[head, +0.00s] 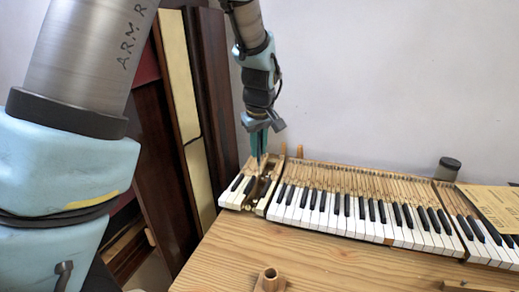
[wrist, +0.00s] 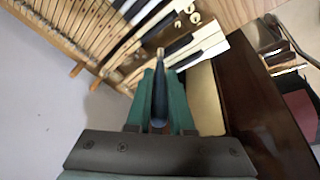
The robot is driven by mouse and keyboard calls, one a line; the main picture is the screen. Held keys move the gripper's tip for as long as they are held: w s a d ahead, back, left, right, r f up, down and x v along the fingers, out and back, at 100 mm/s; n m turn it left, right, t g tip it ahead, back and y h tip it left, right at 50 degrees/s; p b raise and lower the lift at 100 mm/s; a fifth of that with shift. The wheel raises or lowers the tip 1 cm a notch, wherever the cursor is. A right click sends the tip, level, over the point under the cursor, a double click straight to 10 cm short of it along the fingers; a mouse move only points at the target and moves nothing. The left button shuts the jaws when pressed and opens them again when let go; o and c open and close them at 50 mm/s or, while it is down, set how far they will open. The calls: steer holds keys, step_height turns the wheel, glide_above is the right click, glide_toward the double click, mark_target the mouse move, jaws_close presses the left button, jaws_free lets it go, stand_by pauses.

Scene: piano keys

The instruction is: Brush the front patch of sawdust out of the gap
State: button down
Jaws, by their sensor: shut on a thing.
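My gripper (head: 258,141) is above the left end of the piano keyboard (head: 365,209), pointing down. In the wrist view my gripper (wrist: 160,85) has its green fingers shut on a dark, slim handle, seemingly a brush (wrist: 160,100). Its pale tip reaches toward the keys. The gap (head: 263,189) is a dark opening among the left keys, below the fingers. It also shows in the wrist view (wrist: 184,30), with small round metal parts inside. I cannot clearly make out the sawdust patches, and I cannot tell whether the brush touches the gap.
Tall dark wooden panels (head: 212,75) lean against the wall left of the keyboard. A small wooden holder (head: 270,281) stands at the bench's front. A dark jar (head: 447,169) and a tan sheet (head: 490,207) are at the right. The wooden bench (head: 330,268) is mostly clear in front.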

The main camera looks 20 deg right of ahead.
mark_target(259, 162)
steer(key=shift+f+b, duration=2)
steer(key=shift+f, duration=0.45)
steer(key=shift+f+b, duration=1)
steer(key=shift+f, duration=0.95)
steer(key=shift+f, duration=0.45)
steer(key=shift+w+d, duration=0.1)
steer(key=shift+w+d, duration=0.6)
steer(key=shift+w, duration=0.1)
steer(key=shift+w+d+p, duration=0.75)
steer(key=shift+w+d, duration=0.5)
steer(key=shift+w, duration=0.25)
steer(key=shift+s+a, duration=0.1)
steer(key=shift+s, duration=0.05)
